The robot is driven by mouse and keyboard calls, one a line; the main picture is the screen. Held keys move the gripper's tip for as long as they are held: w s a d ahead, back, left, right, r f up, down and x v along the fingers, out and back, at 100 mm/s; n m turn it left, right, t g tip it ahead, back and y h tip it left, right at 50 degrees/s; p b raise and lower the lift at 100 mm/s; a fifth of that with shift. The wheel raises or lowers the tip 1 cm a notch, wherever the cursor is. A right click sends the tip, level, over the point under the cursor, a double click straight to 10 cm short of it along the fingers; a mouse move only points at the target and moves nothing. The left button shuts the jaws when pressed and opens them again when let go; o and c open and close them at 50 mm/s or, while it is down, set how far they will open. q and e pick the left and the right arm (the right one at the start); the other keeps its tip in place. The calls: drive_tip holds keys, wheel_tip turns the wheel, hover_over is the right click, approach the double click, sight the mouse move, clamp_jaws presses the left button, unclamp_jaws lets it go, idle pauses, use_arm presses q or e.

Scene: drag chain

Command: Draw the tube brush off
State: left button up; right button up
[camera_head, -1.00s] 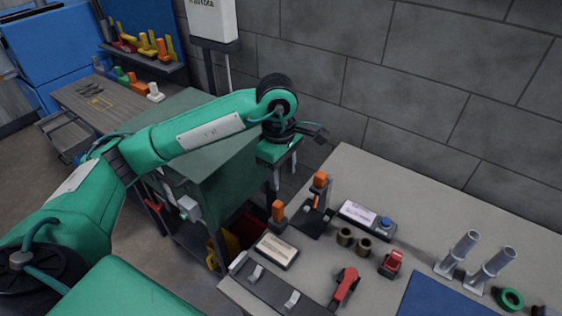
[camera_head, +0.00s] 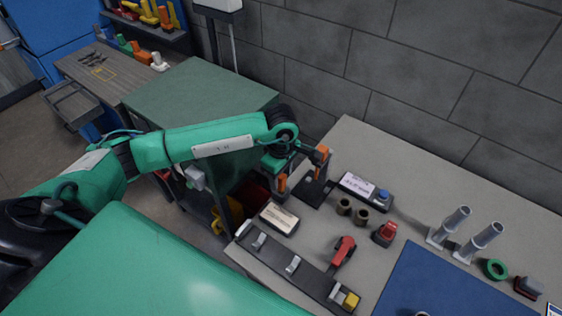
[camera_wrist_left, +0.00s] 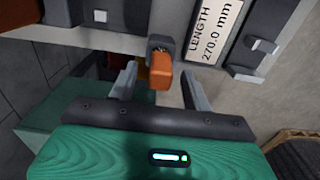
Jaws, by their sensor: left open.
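My left gripper (camera_head: 300,164) is open above the back left corner of the grey bench. In the left wrist view, an orange-topped upright piece (camera_wrist_left: 160,75) stands between the open fingers of the gripper (camera_wrist_left: 159,72), with no clear contact. That orange-topped piece (camera_head: 282,183) also shows in the head view, beside the label plate. A second orange-topped piece (camera_head: 322,149) stands behind it, close to the gripper. No bristles are visible, so I cannot tell which thing is the tube brush. My right gripper is out of view.
The label plate (camera_head: 279,218) reads "LENGTH 270.0 mm" in the wrist view. A red lever (camera_head: 343,250), two dark cylinders (camera_head: 351,211) and a red switch (camera_head: 385,233) stand nearby.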

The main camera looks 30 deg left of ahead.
use_arm(q)
drive_tip(key=shift+f, duration=0.25)
drive_tip(key=c, duration=1.1)
drive_tip(key=shift+o, duration=0.2)
drive_tip(key=shift+r+p, duration=0.5)
drive_tip(key=shift+r, duration=0.75)
drive_tip(key=shift+r+p, duration=0.45)
drive_tip(key=shift+r, duration=0.85)
